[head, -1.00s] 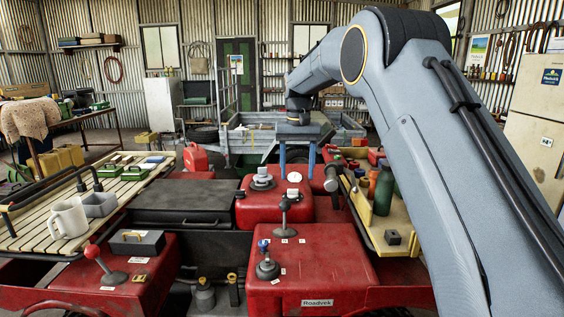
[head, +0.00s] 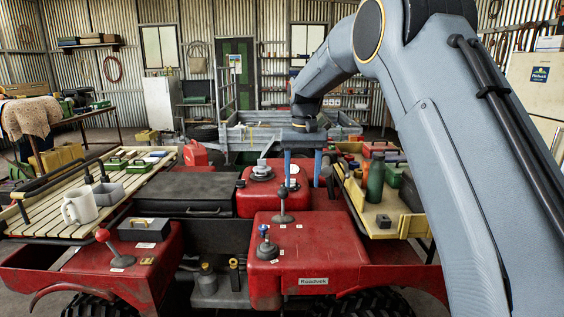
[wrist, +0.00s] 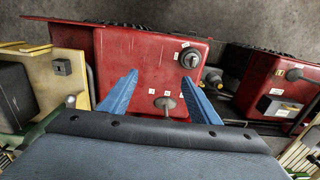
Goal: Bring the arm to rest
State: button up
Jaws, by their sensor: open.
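My gripper (head: 303,166) hangs at the end of my raised, bent arm, over the rear part of the red quad (head: 310,248). Its two blue fingers point down and stand apart with nothing between them. In the wrist view the open fingers (wrist: 160,76) frame the red body (wrist: 150,55) below, with a lever knob (wrist: 166,103) showing between them. Whether the fingertips touch anything cannot be told for certain; they look clear of the surface.
A slatted rack (head: 45,222) with a white mug (head: 79,207) is at left. A yellowish tray (head: 385,226) with a green bottle (head: 375,181) lies right, close to my arm. Levers, including a blue-knobbed one (head: 265,246), stand up from the quad. A grey trailer (head: 255,137) is behind.

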jog(key=s+d+f+b, duration=0.3)
jog(key=s+f, duration=0.4)
jog(key=s, duration=0.4)
jog(key=s+d+f+b, duration=0.2)
jog(key=s+d+f, duration=0.4)
jog(key=s, duration=0.5)
jog(key=s+d+f+b, duration=0.3)
jog(key=s+f, duration=0.5)
jog(key=s, duration=0.4)
jog(key=shift+d+f+b, duration=0.2)
jog(key=shift+d+b, duration=0.1)
jog(key=shift+d, duration=0.4)
